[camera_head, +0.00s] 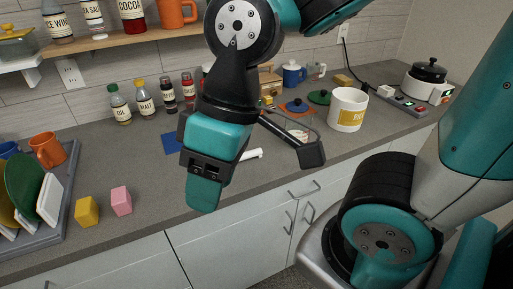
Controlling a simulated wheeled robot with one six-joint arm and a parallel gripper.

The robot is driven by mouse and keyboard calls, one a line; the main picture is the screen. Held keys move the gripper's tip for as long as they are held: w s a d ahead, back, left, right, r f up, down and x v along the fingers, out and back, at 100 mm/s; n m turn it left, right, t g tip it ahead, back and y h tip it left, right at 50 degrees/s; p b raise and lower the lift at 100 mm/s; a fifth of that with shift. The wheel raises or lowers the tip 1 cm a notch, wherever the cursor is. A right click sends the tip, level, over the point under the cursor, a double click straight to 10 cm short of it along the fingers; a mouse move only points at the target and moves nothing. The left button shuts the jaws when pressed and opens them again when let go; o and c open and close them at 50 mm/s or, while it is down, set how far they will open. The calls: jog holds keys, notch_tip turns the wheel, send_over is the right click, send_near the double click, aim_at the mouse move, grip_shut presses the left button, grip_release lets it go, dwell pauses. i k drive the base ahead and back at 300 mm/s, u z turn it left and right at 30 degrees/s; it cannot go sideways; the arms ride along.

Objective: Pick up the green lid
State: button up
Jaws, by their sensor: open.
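The green lid (319,97) is small and round, and lies on the grey counter towards the back, left of the white RICE canister. A similar blue lid (297,106) lies just left of it. My gripper (255,140) is open, over the counter in front of and left of the lids, apart from the green lid. My teal and black wrist hides part of the gripper; one dark finger shows at its right side. Nothing can be seen held.
The white RICE canister (347,109) stands close right of the green lid, with a blue mug (294,75) behind. A wooden shelf with jars (132,15) hangs at upper left. Pink (121,201) and yellow (87,211) blocks sit by the dish rack (52,240).

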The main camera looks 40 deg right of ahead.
aim_at(321, 97)
jog(key=z, duration=1.65)
